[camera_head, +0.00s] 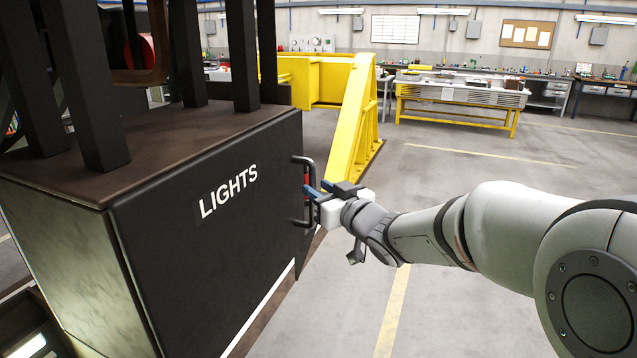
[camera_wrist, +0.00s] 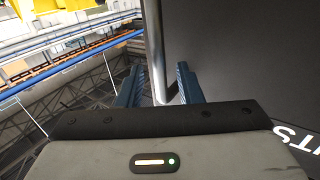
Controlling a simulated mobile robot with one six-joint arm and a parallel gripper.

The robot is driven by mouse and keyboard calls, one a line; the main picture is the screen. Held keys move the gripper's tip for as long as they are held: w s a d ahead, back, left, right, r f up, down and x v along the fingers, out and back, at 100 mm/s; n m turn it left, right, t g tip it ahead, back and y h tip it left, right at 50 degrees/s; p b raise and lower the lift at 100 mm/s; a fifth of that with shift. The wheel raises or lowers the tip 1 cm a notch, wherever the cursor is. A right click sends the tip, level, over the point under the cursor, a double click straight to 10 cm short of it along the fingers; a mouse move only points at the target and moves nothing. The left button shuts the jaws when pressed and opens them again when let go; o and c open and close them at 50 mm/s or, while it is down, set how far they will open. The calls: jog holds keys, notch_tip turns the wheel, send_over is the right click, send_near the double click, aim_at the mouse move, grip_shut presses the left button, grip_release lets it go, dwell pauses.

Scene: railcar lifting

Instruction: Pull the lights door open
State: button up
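The lights door (camera_head: 215,230) is a dark panel with white "LIGHTS" lettering on the side of a large box. I see no clear gap along its edges. Its handle (camera_head: 297,222), a dark bar bracket, stands upright near the door's right edge. My gripper (camera_head: 312,191) is at the handle, reaching in from the right. In the wrist view, the handle bar (camera_wrist: 155,45) runs between the two blue fingers of my gripper (camera_wrist: 159,80). The fingers are apart, with narrow gaps beside the bar. Part of the lettering shows at the wrist view's right edge.
A yellow sloped frame (camera_head: 352,125) stands on the floor behind the handle. A yellow-legged workbench (camera_head: 460,97) is further back. The grey floor (camera_head: 440,185) to the right of the box is clear apart from my arm.

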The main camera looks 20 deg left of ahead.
aim_at(314, 186)
jog(key=shift+x, duration=1.65)
grip_shut()
